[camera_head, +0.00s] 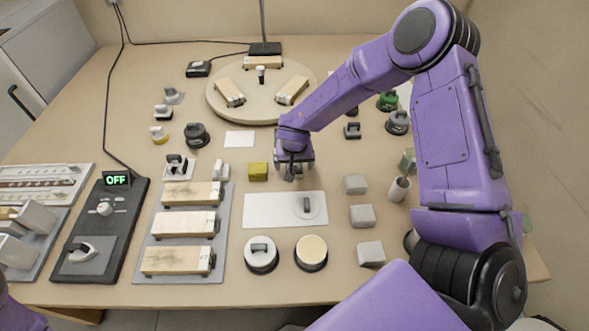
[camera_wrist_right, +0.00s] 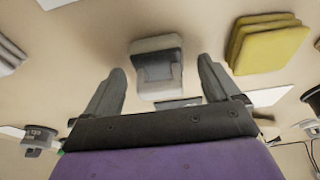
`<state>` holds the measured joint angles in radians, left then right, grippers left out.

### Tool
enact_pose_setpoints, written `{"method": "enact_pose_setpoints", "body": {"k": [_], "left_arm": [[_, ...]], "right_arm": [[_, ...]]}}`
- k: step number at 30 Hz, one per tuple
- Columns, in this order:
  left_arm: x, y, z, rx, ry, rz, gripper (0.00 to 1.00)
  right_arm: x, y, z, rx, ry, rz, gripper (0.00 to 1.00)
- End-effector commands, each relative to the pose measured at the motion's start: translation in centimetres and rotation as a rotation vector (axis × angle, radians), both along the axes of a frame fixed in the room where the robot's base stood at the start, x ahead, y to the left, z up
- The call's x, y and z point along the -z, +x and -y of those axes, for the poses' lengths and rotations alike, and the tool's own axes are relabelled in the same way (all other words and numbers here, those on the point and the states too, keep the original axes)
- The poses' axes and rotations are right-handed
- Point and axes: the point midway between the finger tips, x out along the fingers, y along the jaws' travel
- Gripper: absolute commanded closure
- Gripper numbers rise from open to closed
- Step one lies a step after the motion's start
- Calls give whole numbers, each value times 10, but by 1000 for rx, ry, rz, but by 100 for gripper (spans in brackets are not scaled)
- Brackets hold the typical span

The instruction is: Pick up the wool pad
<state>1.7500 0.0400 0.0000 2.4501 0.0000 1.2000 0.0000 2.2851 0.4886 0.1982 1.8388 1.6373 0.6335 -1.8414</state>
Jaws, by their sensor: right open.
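A small pale grey block with a darker grey notched grip (camera_wrist_right: 157,68), which looks like the wool pad, lies on the bench in the right wrist view. It sits between and just beyond the tips of my open right gripper (camera_wrist_right: 160,84), with a gap on both sides. In the head view my right gripper (camera_head: 293,170) points down over the bench, just right of the yellow pads, and hides most of the block. My left gripper is out of view; only a bit of purple arm shows at the lower left corner.
A stack of yellow pads (camera_head: 258,171) lies close left of my right gripper and shows in the wrist view (camera_wrist_right: 266,43). A white plate (camera_head: 270,209) lies in front. Grey blocks (camera_head: 362,216) stand to the right. A round turntable (camera_head: 222,100) with wooden blocks is behind.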

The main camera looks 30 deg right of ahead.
Motion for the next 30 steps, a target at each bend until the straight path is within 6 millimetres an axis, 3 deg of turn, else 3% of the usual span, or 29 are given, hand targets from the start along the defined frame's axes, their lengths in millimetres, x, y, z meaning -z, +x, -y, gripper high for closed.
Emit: {"method": "enact_pose_setpoints", "body": {"k": [7, 8, 13, 23, 30], "left_arm": [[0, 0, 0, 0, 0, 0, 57], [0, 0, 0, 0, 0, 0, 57], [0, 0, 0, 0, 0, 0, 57], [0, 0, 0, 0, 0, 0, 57], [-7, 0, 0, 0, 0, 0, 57]], "right_arm": [[4, 1, 0, 0, 0, 1, 11], [3, 1, 0, 0, 0, 1, 17], [3, 1, 0, 0, 0, 1, 71], [0, 1, 0, 0, 1, 2, 71], [-38, -4, -1, 1, 4, 5, 71]]}}
